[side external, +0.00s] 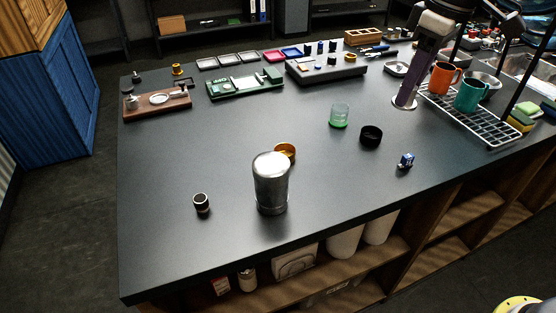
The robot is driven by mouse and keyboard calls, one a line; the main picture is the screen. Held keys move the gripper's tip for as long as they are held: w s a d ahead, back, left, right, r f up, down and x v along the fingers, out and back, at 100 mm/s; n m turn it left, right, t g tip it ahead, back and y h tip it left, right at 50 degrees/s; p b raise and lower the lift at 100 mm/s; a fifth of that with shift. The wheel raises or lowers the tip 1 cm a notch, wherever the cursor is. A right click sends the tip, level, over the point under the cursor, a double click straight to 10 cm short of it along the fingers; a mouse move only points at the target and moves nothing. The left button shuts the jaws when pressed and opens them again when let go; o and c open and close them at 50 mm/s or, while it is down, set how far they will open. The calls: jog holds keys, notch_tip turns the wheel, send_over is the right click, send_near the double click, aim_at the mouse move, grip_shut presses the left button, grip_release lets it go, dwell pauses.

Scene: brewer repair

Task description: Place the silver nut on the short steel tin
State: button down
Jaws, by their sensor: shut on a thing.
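A shiny steel canister (271,185) with a bright rounded top stands upright near the front of the dark table. It is the only large steel tin-like thing I make out, and I cannot tell whether it is the short steel tin. I cannot make out the silver nut anywhere. My gripper is not identifiable in the side external view, so neither its fingers nor anything between them shows.
A gold cup (286,151) sits right behind the canister. A small black cup (201,203), green glass (339,116), black bowl (371,136) and blue cube (406,160) stand apart. A wire rack (480,122) with mugs is at right. The front-left tabletop is clear.

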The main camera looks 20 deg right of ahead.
jog(key=s+a+r+n, duration=0.1)
jog(key=s+a+n, duration=0.1)
jog(key=a, duration=0.4)
jog(key=s+a+r+n, duration=0.1)
jog(key=s+a+n, duration=0.1)
jog(key=a, duration=0.4)
send_over(269, 162)
jog(key=f, duration=0.6)
jog(key=d+f, duration=0.1)
jog(key=f, duration=0.2)
jog(key=shift+s+f, duration=0.4)
jog(key=shift+w+a+f, duration=0.15)
jog(key=shift+f, duration=0.8)
jog(key=shift+w+a+f, duration=0.1)
jog(key=shift+f, duration=0.85)
jog(key=shift+f, duration=0.15)
jog(key=c, duration=0.6)
grip_release()
jog(key=shift+o, duration=0.2)
